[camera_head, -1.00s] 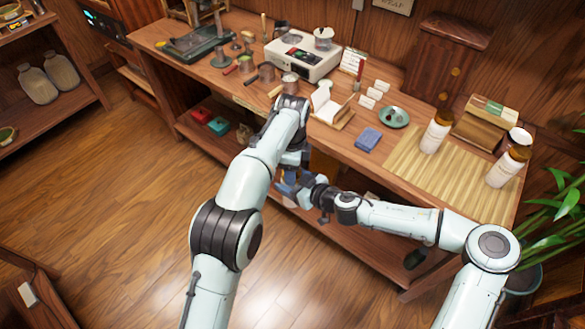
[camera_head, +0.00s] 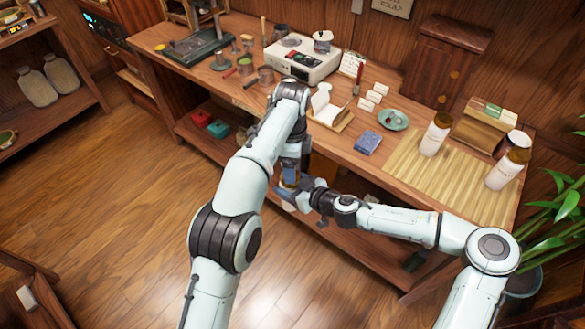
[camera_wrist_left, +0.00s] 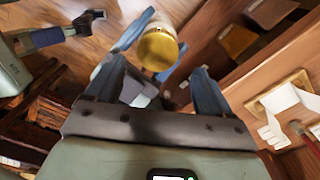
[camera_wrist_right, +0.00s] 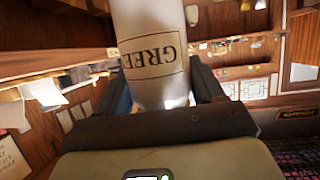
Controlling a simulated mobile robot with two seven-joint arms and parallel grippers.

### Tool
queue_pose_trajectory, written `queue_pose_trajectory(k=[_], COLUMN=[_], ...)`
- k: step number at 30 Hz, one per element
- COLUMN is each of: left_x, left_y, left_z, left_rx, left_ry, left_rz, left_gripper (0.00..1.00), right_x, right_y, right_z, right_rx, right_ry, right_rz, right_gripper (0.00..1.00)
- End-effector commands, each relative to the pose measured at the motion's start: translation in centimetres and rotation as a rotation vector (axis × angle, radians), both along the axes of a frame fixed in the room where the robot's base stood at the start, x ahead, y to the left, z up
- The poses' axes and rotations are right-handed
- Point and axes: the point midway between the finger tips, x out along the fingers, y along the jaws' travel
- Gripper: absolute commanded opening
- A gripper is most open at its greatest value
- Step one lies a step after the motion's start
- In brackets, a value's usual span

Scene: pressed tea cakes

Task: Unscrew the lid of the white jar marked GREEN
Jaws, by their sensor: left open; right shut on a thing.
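The white jar (camera_wrist_right: 152,55) shows large in the right wrist view, with a label reading GREE, upside down there and cut off by its curve. My right gripper (camera_wrist_right: 155,100) is shut on its body. In the left wrist view the jar's round golden-brown lid (camera_wrist_left: 158,50) is on and faces my left gripper (camera_wrist_left: 160,75). That gripper is open, its two blue fingers on either side of the line to the lid. The lid lies about at the fingertips; contact cannot be told. In the head view my right gripper (camera_head: 295,188) meets the left one before the bench, hiding most of the jar.
Two other white jars with brown lids, one left (camera_head: 434,135) and one right (camera_head: 506,170), stand on a bamboo mat (camera_head: 455,188) at the bench's right. A blue box (camera_head: 368,142) and green saucer (camera_head: 393,119) lie nearby. Open floor (camera_head: 130,210) lies in front.

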Motion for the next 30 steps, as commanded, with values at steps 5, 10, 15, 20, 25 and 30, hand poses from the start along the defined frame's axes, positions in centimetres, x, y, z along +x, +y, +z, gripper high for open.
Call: queue_pose_trajectory(k=[5,10,15,20,25,30], left_x=[0.0,-0.1,-0.2,-0.2,-0.3,-0.3], left_y=[0.1,-0.1,0.1,0.4,0.6,0.6], left_z=[0.7,1.3,2.3,3.3,3.7,2.5], left_rx=[0.001,0.000,0.001,0.000,0.001,0.003], left_ry=[0.002,0.003,0.003,0.000,-0.001,0.002], left_rz=[-0.012,-0.195,-0.511,-0.751,-0.876,-0.895], left_gripper=[0.78,0.78,0.78,0.78,0.78,0.78], right_x=[0.0,0.0,0.0,0.0,0.0,0.0], right_y=[0.0,0.0,0.0,0.0,0.0,0.0], right_z=[0.1,0.1,0.1,0.1,0.1,0.1], right_rx=[0.000,0.000,0.000,0.000,0.000,0.000], right_ry=[-0.001,-0.001,-0.001,-0.001,-0.001,-0.001], right_rz=[0.000,0.000,0.000,0.000,0.000,0.000], right_gripper=[0.00,0.00,0.00,0.00,0.00,0.00])
